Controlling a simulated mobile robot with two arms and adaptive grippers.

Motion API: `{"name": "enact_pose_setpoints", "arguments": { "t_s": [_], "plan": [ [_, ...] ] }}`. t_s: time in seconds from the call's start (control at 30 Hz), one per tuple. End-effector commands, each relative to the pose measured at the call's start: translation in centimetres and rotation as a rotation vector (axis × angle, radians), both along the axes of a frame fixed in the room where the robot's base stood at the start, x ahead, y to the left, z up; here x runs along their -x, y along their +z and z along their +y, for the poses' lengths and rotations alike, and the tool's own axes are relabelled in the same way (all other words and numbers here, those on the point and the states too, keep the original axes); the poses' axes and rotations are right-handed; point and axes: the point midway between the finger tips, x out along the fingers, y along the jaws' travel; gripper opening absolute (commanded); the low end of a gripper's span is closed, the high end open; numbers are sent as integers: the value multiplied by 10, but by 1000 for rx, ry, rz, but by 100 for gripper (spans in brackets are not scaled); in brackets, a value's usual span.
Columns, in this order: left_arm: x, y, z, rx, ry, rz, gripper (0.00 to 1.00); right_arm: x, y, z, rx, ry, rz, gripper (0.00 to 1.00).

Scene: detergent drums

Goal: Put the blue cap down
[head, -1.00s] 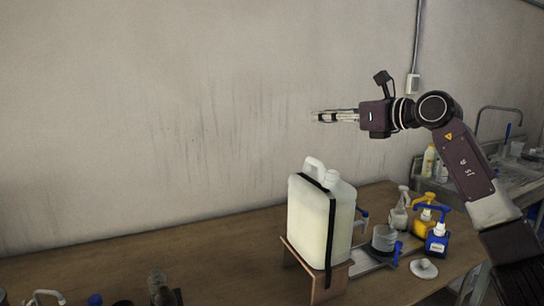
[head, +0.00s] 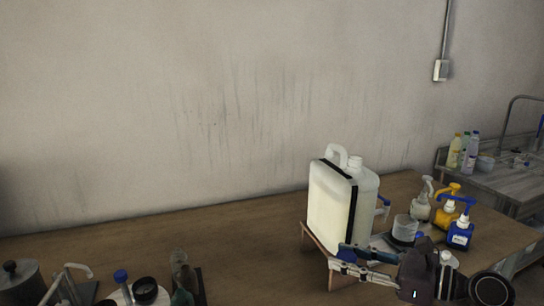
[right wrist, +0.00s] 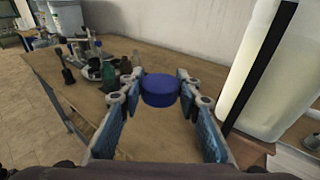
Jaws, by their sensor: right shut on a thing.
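The blue cap (right wrist: 160,91) is round and shows between the two fingers of my right gripper (right wrist: 158,82) in the right wrist view. The gripper is shut on it, above the wooden table. In the head view my right gripper (head: 343,259) is low at the right, in front of the canister stand. There I cannot clearly tell the cap from the blue finger pads. My left gripper is not in view.
A large white canister (head: 333,211) with a black strap sits on a wooden stand, right of the gripper in the wrist view. Pump bottles (head: 460,232) stand further right. Several bottles and jars crowd the table's left end. The wooden table (head: 235,245) between is clear.

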Motion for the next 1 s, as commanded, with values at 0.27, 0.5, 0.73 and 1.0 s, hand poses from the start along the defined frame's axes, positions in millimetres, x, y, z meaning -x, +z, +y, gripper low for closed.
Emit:
{"name": "enact_pose_setpoints", "arguments": {
  "t_s": [0.27, 0.5, 0.73, 1.0],
  "plan": [
    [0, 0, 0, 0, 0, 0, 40, 82, -45, -17, -1, -5, 6, 23],
    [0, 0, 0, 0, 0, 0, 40, 141, -65, -27, 0, -11, 5, 23],
    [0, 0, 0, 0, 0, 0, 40, 168, -70, -29, 0, -8, 2, 23],
    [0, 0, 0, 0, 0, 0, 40, 171, -70, -30, -1, -8, 0, 23]
  ]
}}
